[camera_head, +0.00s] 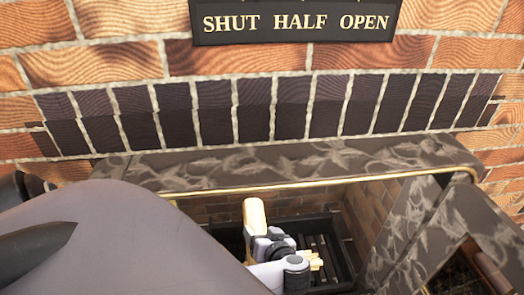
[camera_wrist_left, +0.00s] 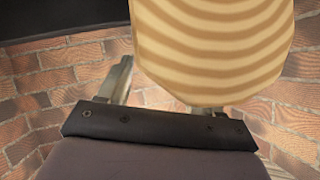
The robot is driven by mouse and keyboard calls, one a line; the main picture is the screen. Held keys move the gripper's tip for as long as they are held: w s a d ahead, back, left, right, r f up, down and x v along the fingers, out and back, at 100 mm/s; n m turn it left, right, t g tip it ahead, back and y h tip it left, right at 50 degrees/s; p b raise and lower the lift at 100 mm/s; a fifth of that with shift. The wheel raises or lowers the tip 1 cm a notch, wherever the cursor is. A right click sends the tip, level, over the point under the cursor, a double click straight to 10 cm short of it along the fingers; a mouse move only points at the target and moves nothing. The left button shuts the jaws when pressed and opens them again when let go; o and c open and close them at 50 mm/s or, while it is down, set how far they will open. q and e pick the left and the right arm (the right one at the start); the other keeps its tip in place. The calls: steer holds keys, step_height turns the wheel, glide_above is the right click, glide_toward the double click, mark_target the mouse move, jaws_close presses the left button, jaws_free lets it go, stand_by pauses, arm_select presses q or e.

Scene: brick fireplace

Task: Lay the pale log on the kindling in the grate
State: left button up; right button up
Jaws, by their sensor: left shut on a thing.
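The pale log (camera_head: 254,214) is inside the fireplace opening, with one end rising above my left gripper (camera_head: 266,238). The left gripper is shut on it. In the left wrist view the log (camera_wrist_left: 212,45) fills the upper right with banded grain, and one finger shows at its left; the other is largely hidden. The dark grate (camera_head: 328,243) with bars lies behind and to the right of the gripper. Pale kindling (camera_head: 315,261) shows just right of the gripper; the rest is hidden by my wrist. I cannot tell whether the log touches it. My right gripper is not in view.
A grey leaf-patterned surround (camera_head: 300,165) with a gold edge frames the opening above and at the right. Brick walls (camera_head: 362,205) line the inside. A sign (camera_head: 295,22) reading "SHUT HALF OPEN" is above. My own arm covers the lower left.

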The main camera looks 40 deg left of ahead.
arm_select(q)
step_height(320, 180, down, 3)
steer(key=shift+r+b, duration=0.15)
steer(key=shift+b, duration=0.55)
steer(key=shift+f, duration=0.45)
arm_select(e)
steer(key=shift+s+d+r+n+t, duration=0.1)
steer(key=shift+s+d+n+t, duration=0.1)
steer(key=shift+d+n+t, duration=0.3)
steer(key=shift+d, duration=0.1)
arm_select(q)
steer(key=o, duration=1.4)
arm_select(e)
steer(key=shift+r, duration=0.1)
